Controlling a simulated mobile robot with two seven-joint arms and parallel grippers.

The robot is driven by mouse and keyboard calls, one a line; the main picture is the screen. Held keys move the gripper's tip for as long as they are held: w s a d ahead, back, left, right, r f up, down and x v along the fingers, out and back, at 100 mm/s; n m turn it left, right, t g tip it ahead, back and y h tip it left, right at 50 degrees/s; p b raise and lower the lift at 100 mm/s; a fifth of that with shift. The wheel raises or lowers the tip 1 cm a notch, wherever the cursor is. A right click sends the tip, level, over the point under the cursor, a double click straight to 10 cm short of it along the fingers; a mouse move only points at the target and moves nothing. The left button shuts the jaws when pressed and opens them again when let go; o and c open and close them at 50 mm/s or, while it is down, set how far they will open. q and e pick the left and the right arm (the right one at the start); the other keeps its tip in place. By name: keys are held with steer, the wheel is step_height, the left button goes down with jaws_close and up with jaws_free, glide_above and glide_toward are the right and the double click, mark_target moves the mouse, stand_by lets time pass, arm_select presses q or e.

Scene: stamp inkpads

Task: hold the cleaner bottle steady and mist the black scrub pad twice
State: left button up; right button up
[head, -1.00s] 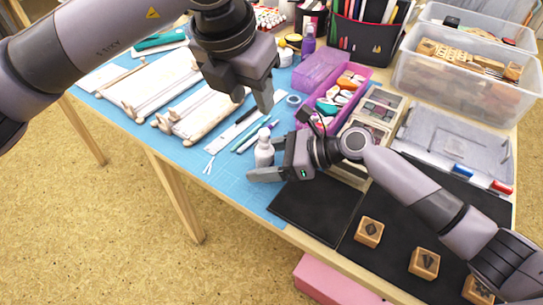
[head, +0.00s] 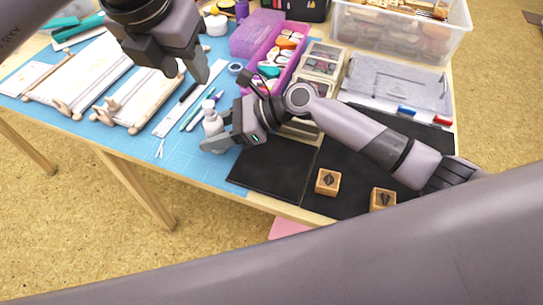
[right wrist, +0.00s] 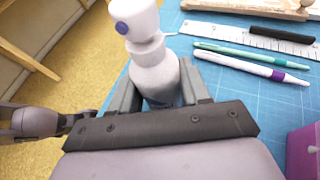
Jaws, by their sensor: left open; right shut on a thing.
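The black scrub pad seems to be the dark square (head: 268,168) just right of and in front of the bottle, flat on the table. My left gripper (head: 186,72) is open and empty, above and behind the bottle, apart from it.
A second black mat (head: 345,185) bears wooden stamps (head: 328,182). Pens (head: 197,112) and a ruler (head: 168,121) lie behind the bottle. A purple bin (head: 264,78) and inkpad boxes (head: 318,66) stand behind the right gripper. Wooden racks (head: 75,82) fill the left.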

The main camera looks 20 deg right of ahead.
stand_by(0.4)
arm_select(q)
steer(key=c, duration=0.7)
steer(key=shift+m, duration=0.3)
jaws_close()
steer(key=shift+w+d+f+n+g+y, duration=0.1)
steer(key=shift+w+d+f+n+g, duration=0.7)
steer(key=shift+n, duration=5.15)
steer(key=shift+w+a+f+n+t+y, duration=0.2)
steer(key=shift+f+n, duration=1.25)
steer(key=shift+n, duration=4.45)
steer(key=shift+w+d+f+n+g, duration=0.3)
steer(key=shift+w+f+n, duration=0.65)
steer(key=shift+n, duration=5)
